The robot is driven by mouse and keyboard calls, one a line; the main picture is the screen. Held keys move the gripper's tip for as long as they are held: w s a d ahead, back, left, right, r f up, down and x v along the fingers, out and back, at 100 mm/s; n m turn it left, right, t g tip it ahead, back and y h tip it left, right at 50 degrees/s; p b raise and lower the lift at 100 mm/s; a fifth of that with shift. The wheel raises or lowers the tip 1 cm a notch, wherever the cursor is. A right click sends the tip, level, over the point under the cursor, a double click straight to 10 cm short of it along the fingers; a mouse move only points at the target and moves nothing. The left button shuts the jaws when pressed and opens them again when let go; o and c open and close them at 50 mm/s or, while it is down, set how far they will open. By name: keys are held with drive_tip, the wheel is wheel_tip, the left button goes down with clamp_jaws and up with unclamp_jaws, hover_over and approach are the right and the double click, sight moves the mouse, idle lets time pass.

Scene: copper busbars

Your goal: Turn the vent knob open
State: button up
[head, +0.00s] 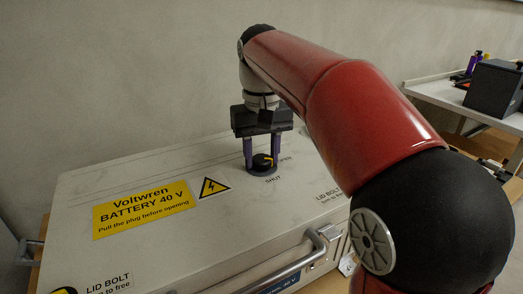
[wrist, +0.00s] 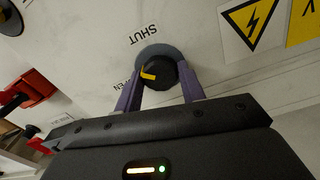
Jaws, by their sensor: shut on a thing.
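The vent knob (head: 262,163) is a round black knob with a yellow pointer, set on the pale lid of the battery box (head: 150,180). It also shows in the wrist view (wrist: 160,71), on a grey round base. SHUT and OPEN are printed beside it; the wrist view shows the pointer turned to the left, between the two words and nearer OPEN. My gripper (head: 262,160) points down from above, its two purple fingers on either side of the knob, shut on it. The fingers (wrist: 161,95) hide part of the knob's sides.
A yellow battery label (head: 145,209) and a warning triangle (head: 213,187) lie flat on the lid. A lid bolt (head: 65,290) is at the front left corner. A metal handle (head: 310,250) runs along the front. A side table with a dark box (head: 495,88) stands at right.

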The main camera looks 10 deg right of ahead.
sight(261, 158)
drive_tip(key=n, duration=0.4)
drive_tip(key=shift+w+n, duration=0.1)
drive_tip(key=shift+n, duration=1.7)
drive_tip(key=o, duration=1)
drive_tip(key=shift+c, duration=0.2)
drive_tip(key=shift+r, duration=3.95)
